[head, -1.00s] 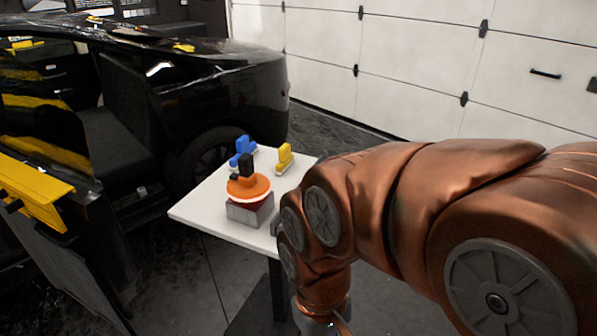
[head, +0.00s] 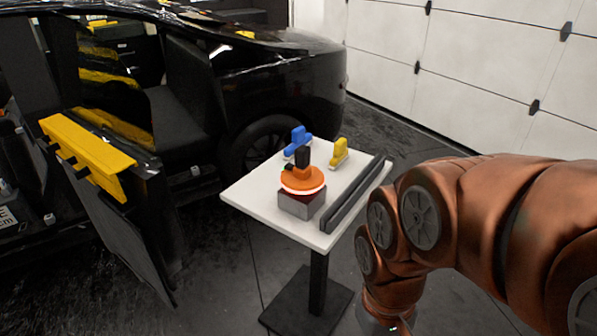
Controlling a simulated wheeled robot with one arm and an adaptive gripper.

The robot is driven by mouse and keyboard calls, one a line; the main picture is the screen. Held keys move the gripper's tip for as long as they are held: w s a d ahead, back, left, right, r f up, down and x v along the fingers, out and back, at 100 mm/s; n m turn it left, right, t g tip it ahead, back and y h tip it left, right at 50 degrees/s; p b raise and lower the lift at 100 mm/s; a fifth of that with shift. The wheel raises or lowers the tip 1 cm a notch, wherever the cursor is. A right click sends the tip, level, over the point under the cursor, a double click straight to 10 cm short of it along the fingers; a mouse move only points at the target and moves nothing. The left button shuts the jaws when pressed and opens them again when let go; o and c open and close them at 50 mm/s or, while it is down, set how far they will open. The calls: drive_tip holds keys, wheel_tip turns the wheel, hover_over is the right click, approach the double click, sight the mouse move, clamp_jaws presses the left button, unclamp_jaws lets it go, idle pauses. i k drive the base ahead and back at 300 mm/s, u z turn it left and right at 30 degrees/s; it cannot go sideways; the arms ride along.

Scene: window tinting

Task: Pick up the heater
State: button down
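An orange round device with a black upright handle, which looks like the heater (head: 303,180), sits on a grey block with a red top (head: 302,203). The block stands on a small white table (head: 262,205). My copper-coloured arm comes in from the right and bends down at the table's right side. Its end runs out of the picture at the bottom, so my gripper is not visible. Nothing of mine is seen touching the orange device.
A blue tool (head: 297,141) and a yellow tool (head: 339,153) stand behind the device. A long dark bar (head: 355,195) lies along the table's right edge. A black car (head: 290,80) is close behind, with an open door (head: 115,210) carrying a yellow piece (head: 88,150) at left.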

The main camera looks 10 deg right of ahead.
sight(305, 179)
drive_tip(key=z, duration=1.7)
drive_tip(key=i, duration=1.4)
drive_tip(key=u, duration=4.2)
